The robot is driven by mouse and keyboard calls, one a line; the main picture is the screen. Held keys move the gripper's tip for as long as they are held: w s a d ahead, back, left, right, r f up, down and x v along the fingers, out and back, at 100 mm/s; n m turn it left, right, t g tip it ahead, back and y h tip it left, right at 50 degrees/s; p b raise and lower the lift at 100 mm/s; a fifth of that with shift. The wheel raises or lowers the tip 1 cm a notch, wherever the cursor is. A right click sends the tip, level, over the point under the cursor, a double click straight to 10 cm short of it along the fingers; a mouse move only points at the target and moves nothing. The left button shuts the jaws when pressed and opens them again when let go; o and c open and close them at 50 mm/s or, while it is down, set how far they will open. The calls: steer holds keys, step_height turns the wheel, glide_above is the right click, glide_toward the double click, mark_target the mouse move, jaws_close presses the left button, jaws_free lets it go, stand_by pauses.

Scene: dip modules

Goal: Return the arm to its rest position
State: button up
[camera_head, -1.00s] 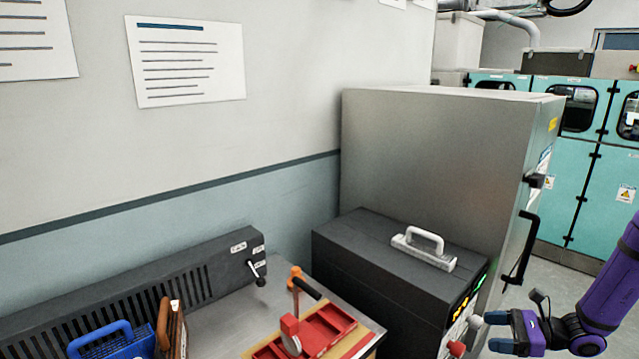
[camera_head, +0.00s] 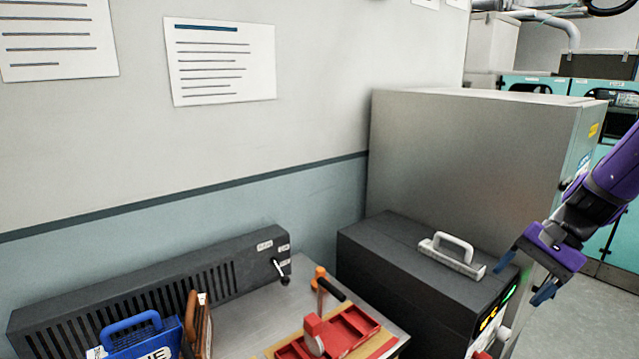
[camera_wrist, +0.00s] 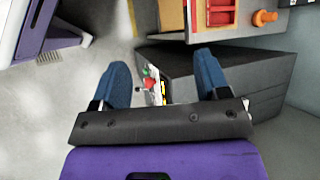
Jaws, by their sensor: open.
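My gripper (camera_head: 528,274) is purple with blue fingers and shows at the right in the head view, in front of the grey cabinet and beside the black box's right front edge. In the wrist view its two blue fingers (camera_wrist: 164,85) are spread apart with nothing between them. My purple arm runs up from it to the right edge of the head view. The black box (camera_head: 385,259) with a white handle (camera_head: 452,254) and a lit control panel lies beyond the fingers in the wrist view. I cannot tell the exact gap between gripper and box.
A tall grey cabinet (camera_head: 470,160) stands behind the box. A metal table (camera_head: 245,318) holds a red tray (camera_head: 362,322), an orange-topped tool (camera_head: 319,278) and a blue holder (camera_head: 150,342). A dark slotted unit (camera_head: 120,295) lies along the wall. Open floor (camera_head: 580,315) shows at the right.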

steer(key=s+a+r+n+t+h, duration=0.2)
steer(key=s+r+n+t+h, duration=0.1)
steer(key=s+r, duration=0.4)
steer(key=s+a+r+n+t+h, duration=0.2)
steer(key=s+r+n+t+h, duration=0.1)
steer(key=s+r, duration=0.5)
steer(key=shift+a+n+h, duration=0.35)
steer(key=shift+n+h, duration=0.15)
steer(key=shift+n, duration=0.9)
